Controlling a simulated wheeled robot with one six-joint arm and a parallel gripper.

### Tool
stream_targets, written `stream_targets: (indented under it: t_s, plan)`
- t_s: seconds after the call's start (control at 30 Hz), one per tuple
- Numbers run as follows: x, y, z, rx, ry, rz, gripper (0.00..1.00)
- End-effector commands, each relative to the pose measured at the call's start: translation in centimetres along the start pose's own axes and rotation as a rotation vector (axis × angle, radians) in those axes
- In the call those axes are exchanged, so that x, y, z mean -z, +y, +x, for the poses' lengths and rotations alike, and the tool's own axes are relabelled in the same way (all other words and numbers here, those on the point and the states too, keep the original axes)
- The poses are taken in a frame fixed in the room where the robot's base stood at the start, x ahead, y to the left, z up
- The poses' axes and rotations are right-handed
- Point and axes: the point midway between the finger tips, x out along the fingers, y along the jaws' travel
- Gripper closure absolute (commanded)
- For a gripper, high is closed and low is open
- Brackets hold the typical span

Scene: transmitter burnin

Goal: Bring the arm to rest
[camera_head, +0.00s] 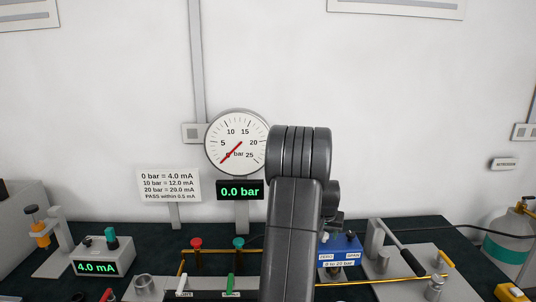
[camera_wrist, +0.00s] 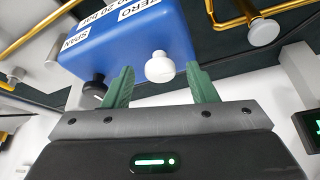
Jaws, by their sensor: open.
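My arm (camera_head: 292,220) rises through the middle of the head view and bends at a dark ribbed joint. My gripper (camera_wrist: 160,80) shows in the wrist view with its two green fingers spread and nothing between them gripped. A blue transmitter box (camera_wrist: 120,30) with ZERO and SPAN labels is just beyond the fingers. Its white knob (camera_wrist: 160,67) appears between the fingertips; I cannot tell whether they touch it. The same blue box (camera_head: 340,246) shows right of my arm in the head view. My gripper is largely hidden there.
A dial gauge (camera_head: 238,142) and a 0.0 bar display (camera_head: 240,190) stand behind the bench. A 4.0 mA meter (camera_head: 97,267) is at left. A long-handled pump (camera_head: 405,255) and a green-and-grey cylinder (camera_head: 508,240) are at right. Brass tubing runs along the bench front.

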Motion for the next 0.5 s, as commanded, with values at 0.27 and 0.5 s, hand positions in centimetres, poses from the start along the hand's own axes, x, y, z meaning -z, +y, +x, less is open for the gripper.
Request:
stream_targets:
  t_s: [0.27, 0.5]
  plan:
    - [0.01, -0.22, 0.02, -0.054, 0.0, 0.127, 0.48]
    - [0.05, -0.32, 0.02, -0.102, 0.001, 0.247, 0.48]
